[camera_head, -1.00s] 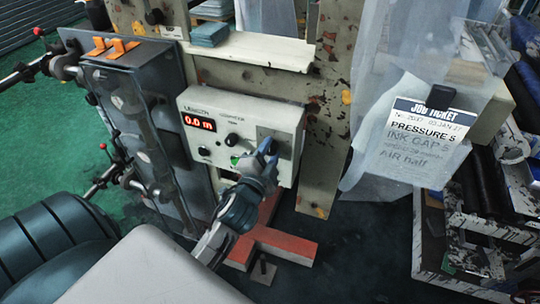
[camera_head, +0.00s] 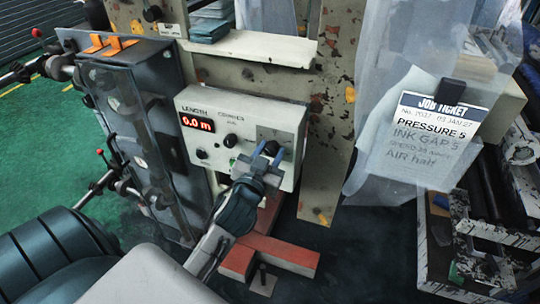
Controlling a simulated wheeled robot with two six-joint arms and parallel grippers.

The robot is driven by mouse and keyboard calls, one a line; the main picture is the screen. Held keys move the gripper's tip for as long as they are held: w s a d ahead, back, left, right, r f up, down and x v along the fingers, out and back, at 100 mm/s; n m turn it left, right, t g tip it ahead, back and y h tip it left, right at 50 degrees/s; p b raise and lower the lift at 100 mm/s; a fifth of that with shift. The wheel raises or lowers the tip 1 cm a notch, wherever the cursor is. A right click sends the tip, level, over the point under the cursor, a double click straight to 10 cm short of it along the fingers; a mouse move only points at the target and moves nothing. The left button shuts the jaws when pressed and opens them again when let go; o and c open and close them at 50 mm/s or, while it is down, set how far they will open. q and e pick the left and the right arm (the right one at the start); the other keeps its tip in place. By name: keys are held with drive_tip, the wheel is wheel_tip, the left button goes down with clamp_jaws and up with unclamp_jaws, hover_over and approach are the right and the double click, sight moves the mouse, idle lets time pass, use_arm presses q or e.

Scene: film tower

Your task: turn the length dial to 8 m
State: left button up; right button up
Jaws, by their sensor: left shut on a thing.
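The pale control box (camera_head: 215,158) hangs on the machine frame, marked LENGTH and COUNTER. Its red display (camera_head: 198,123) reads 0.0 m. The dial's grey plate (camera_head: 276,135) is at the right of the box face. My left gripper (camera_head: 269,153) is at the lower part of this plate, its two blue fingers pointing at the box. It is shut on the length dial, whose knob is mostly hidden by the fingers. My right gripper is not in view.
A black knob (camera_head: 231,140) and a smaller knob (camera_head: 201,154) sit left of my gripper. A job ticket (camera_head: 430,135) hangs at the right, in front of translucent sheeting (camera_head: 385,100). A red floor stand (camera_head: 280,252) is below the box.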

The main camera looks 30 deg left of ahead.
use_arm(q)
drive_tip(key=shift+f+n, duration=0.1)
drive_tip(key=shift+n, duration=0.8)
drive_tip(key=shift+b, duration=0.3)
drive_tip(key=o, duration=1)
